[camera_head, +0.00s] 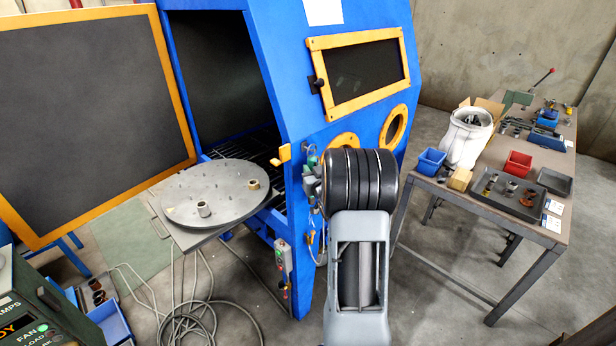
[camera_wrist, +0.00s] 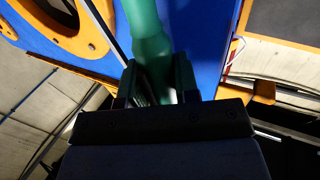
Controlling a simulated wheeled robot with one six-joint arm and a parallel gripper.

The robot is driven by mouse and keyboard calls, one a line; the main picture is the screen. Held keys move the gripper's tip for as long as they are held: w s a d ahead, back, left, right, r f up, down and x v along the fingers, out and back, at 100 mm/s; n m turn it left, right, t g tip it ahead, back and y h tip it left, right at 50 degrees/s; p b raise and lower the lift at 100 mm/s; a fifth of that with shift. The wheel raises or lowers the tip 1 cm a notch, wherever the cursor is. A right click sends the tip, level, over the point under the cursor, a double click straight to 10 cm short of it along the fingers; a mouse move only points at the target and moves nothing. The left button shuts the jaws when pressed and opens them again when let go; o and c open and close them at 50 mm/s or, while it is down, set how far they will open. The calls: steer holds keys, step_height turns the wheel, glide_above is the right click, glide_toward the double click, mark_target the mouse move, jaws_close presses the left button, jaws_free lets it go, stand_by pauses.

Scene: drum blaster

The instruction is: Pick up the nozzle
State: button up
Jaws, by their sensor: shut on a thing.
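The green nozzle (camera_wrist: 146,22) stands between the fingers of my gripper (camera_wrist: 157,72) in the wrist view. My gripper is shut on it, with one finger on each side. The nozzle runs up past the top edge of that view, so its far end is out of sight. In the head view a small green part (camera_head: 312,161) shows beside the blue cabinet's front post. My dark arm link hides most of my gripper there. I cannot tell whether the nozzle is clear of the cabinet.
The blue blast cabinet (camera_head: 290,75) stands close, with its yellow-framed door (camera_head: 85,110) open at left. A round turntable (camera_head: 215,192) juts out from it. Hoses (camera_head: 190,325) lie on the floor. A workbench (camera_head: 425,185) with bins and trays stands at right.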

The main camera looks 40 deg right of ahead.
steer(key=b+v, duration=0.7)
steer(key=v, duration=0.7)
steer(key=shift+s+f, duration=0.2)
steer(key=shift+f, duration=0.2)
steer(key=shift+a+b, duration=0.1)
steer(key=shift+b, duration=0.65)
steer(key=b+v, duration=0.1)
steer(key=b, duration=0.2)
steer(key=b+v, duration=0.1)
steer(key=b, duration=0.2)
steer(key=shift+s+r+b, duration=0.3)
steer(key=shift+b, duration=0.05)
steer(key=shift+r, duration=0.1)
steer(key=shift+a, duration=0.1)
